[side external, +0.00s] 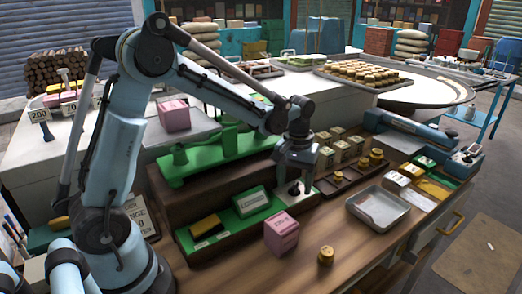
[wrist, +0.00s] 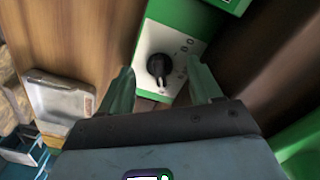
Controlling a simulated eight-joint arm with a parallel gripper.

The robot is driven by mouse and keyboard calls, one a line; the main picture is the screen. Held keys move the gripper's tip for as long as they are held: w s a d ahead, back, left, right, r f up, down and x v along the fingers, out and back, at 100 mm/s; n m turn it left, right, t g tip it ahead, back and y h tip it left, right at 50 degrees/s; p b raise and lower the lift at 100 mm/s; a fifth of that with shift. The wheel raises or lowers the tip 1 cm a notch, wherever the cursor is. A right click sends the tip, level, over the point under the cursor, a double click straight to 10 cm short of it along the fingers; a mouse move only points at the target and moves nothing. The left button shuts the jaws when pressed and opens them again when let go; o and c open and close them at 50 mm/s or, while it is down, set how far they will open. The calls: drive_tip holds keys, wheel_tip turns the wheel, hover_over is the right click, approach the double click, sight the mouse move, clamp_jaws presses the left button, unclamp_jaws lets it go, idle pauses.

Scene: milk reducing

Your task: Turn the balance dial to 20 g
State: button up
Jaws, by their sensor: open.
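The balance dial is a black knob (wrist: 159,66) on a white plate (wrist: 185,45) with faint markings that I cannot read. In the side external view the dial (side external: 294,188) sits at the right end of the green base, just under my gripper (side external: 297,168). In the wrist view my gripper (wrist: 163,88) is open, with one finger on each side of the dial's lower end. I cannot tell whether the fingers touch the knob.
A pink block (side external: 282,233) and a brass weight (side external: 326,255) stand on the wooden bench in front. A metal tray (side external: 378,208) lies to the right.

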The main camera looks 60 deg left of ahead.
sight(295, 185)
drive_tip(key=n, duration=0.5)
wheel_tip(295, 185, up, 12)
drive_tip(key=shift+s+d+f+m+t, duration=0.95)
drive_tip(key=shift+s+m+t, duration=0.8)
drive_tip(key=shift+s+m, duration=1.35)
drive_tip(key=shift+s+d+f+m+t, duration=0.9)
drive_tip(key=shift+s+m+t, duration=0.85)
drive_tip(key=shift+s+m, duration=1.3)
drive_tip(key=shift+w+a+r+n+g, duration=1.15)
drive_tip(key=shift+w+a+r+n, duration=0.4)
drive_tip(key=shift+a+r+n, duration=1.4)
drive_tip(key=shift+w+a+r+n+g, duration=1.35)
drive_tip(key=shift+a+r+n, duration=1)
drive_tip(key=shift+r, duration=1.2)
drive_tip(key=shift+w+a+r+n+g, duration=0.9)
drive_tip(key=shift+w+a+r+n, duration=1.1)
drive_tip(key=shift+r+n, duration=1.15)
drive_tip(key=shift+s+a+r, duration=0.1)
drive_tip(key=shift+s+a, duration=0.1)
drive_tip(key=shift+s, duration=0.05)
drive_tip(key=shift+d, duration=0.1)
